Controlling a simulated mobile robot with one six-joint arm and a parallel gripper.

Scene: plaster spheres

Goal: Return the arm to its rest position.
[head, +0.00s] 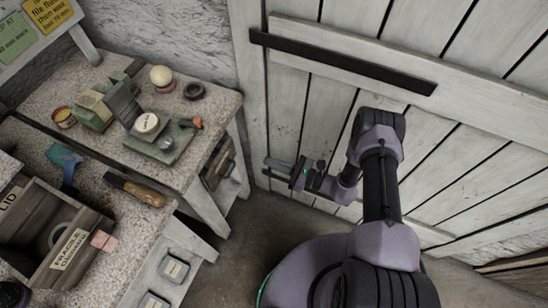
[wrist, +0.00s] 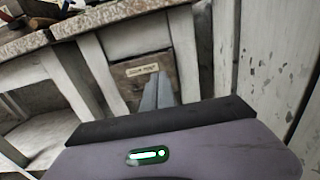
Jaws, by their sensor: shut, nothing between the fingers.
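My arm (head: 380,185) reaches up from my base and stands in front of the white plank door in the head view. My gripper (head: 267,168) points left, toward the end of the bench, and hangs in the air beside the door. In the wrist view its fingers (wrist: 157,92) lie side by side, shut and with nothing held. Behind them in that view is a wooden drawer front with a label (wrist: 138,75), under the bench.
The plank door (head: 450,165) with a dark bar (head: 340,62) fills the right. A stone-topped bench (head: 215,103) at left carries a scale (head: 162,138), a pale ball (head: 161,76) and a dark ring (head: 194,90). A wooden box (head: 90,253) stands nearer. Open floor (head: 240,235) lies between.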

